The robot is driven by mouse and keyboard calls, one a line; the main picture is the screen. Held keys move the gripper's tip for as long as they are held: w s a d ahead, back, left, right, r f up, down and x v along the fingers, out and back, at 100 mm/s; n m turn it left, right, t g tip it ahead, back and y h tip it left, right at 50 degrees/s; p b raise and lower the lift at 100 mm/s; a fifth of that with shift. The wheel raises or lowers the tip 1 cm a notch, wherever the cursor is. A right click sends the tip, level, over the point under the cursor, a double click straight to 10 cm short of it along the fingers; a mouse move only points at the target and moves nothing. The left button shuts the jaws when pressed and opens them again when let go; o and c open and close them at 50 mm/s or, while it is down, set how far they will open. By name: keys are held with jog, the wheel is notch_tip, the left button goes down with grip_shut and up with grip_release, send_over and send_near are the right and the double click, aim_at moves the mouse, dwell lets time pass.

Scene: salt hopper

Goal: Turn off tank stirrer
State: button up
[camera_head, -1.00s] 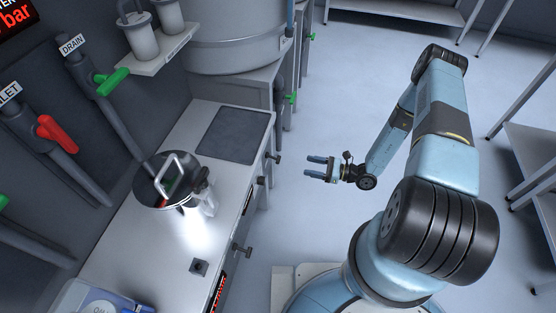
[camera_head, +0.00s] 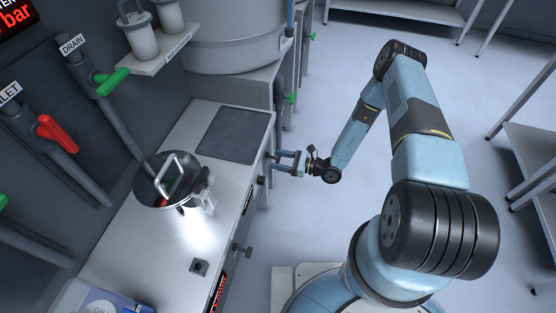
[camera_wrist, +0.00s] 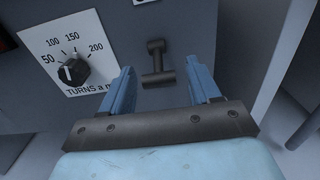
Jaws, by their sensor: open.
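My gripper (camera_head: 276,164) is open and empty at the front of the bench cabinet. In the wrist view its two blue fingers (camera_wrist: 160,84) point at the grey panel, on either side of a dark T-shaped handle (camera_wrist: 156,64). The handle shows between and slightly beyond the fingertips, apart from both. To its left is a white dial plate (camera_wrist: 62,42) marked 50, 100, 150, 200 and "TURNS a m", partly covered by the left finger. The dial knob is small in the head view (camera_head: 262,180).
The bench top (camera_head: 120,258) carries a lidded metal pot (camera_head: 160,190). Another dark handle (camera_head: 242,250) sticks out of the cabinet front. A large grey tank (camera_head: 235,45) stands at the back.

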jog(key=shift+w+a, duration=0.1)
jog(key=shift+a, duration=0.25)
jog(key=c, duration=1)
jog(key=shift+w+f+t+y, duration=0.1)
jog(key=shift+f+t+y, duration=0.25)
jog(key=shift+y, duration=0.35)
jog(key=shift+c, duration=0.2)
jog(key=shift+r, duration=0.1)
jog(key=o, duration=1)
jog(key=shift+o, duration=0.2)
jog(key=v, duration=1.3)
jog(key=shift+d, duration=0.35)
